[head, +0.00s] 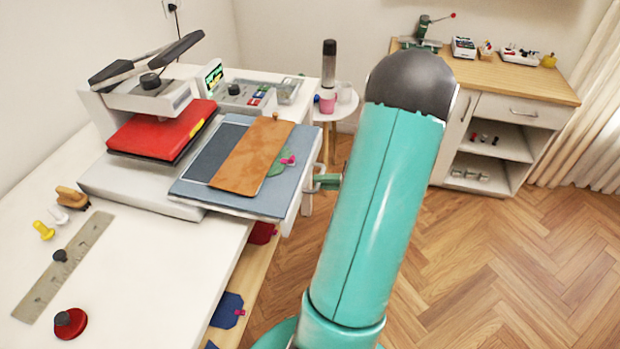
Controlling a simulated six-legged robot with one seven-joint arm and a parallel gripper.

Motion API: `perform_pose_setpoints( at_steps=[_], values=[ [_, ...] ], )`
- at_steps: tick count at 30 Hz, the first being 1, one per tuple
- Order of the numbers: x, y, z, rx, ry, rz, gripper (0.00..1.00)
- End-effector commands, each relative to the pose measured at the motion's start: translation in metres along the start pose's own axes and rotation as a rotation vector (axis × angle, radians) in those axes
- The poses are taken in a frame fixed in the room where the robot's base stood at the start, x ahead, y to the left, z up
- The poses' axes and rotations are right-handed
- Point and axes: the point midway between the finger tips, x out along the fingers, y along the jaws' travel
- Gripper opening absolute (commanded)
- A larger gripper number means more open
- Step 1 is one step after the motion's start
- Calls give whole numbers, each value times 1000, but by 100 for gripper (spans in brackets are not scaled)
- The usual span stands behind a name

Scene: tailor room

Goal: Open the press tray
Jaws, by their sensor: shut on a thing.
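The heat press (150,95) stands on the white table, with a red upper pad (165,128). Its grey-blue press tray (190,192) sticks out from under the red pad toward the right, over the table's edge. A brown sheet (250,158) and part of a green piece with a pink knob (289,160) lie on the tray. My gripper (318,182) is at the tray's right side, shut on the tray's front handle. My teal arm hides most of the gripper, and the handle itself is hard to make out.
The white table (130,270) holds a metal ruler (62,265), a red round knob (70,323) and small yellow and white pieces on the left. A round stool (335,112) with cups stands behind. A wooden-topped cabinet (490,75) is at the back right. The floor (480,260) at right is clear.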

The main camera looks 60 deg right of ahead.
Motion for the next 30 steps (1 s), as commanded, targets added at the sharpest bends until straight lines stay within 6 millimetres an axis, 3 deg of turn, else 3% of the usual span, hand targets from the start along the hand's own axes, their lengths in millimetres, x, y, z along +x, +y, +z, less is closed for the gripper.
perform_pose_setpoints(
  at_steps=[13, 14, 17, 26, 30],
  values=[
    [-5, 1, 1, 1, -5, 0, 0],
    [-5, 1, 1, 1, -5, 0, 13],
    [-5, 1, 1, 0, -4, 0, 32],
    [-6, 1, 0, 0, -2, 0, 32],
    [-17, 1, 0, 0, 1, -1, 32]
  ],
)
